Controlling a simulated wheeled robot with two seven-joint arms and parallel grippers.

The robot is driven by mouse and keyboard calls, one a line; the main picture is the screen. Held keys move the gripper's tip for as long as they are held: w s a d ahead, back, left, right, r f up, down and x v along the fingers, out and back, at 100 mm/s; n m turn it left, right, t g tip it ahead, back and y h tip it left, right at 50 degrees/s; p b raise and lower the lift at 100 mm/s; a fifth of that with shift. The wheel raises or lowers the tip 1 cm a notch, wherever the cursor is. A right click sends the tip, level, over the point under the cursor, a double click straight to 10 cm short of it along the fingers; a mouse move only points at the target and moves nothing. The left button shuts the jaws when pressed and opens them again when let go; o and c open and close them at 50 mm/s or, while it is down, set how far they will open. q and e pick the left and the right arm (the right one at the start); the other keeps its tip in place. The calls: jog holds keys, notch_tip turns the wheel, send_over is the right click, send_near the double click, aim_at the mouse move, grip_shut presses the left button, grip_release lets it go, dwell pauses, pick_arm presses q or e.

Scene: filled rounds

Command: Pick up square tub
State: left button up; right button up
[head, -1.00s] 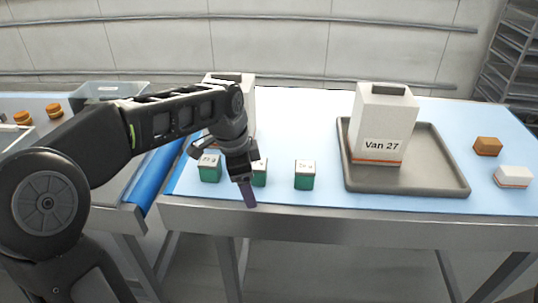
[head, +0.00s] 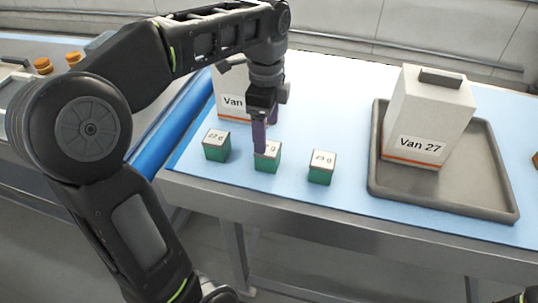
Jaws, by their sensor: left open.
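Three small square tubs, green with white labelled lids, stand in a row near the table's front edge: a left tub (head: 217,151), a middle tub (head: 267,163) and a right tub (head: 321,171). My left gripper (head: 267,136) points down with its purple fingers apart, at the middle tub. One finger covers part of that tub's lid and label. I cannot tell whether the fingers touch it. The left and right tubs stand clear of the gripper. My right gripper does not show.
A white carton marked "Van 27" (head: 428,110) stands on a grey tray (head: 470,196) at the right. Another "Van" carton (head: 228,99) stands behind my left gripper, partly hidden. A blue-edged conveyor (head: 165,137) with orange-brown rounds (head: 43,66) lies left.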

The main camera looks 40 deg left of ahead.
aim_at(268, 148)
pick_arm(q)
notch_tip(268, 148, down, 2)
jog(key=shift+b, duration=0.35)
jog(key=shift+f+p, duration=0.3)
notch_tip(268, 148, down, 4)
jog(key=shift+d+f+p, duration=0.1)
jog(key=shift+f+p, duration=0.15)
jog(key=shift+p, duration=0.25)
jog(key=shift+c, duration=0.5)
jog(key=c, duration=1.4)
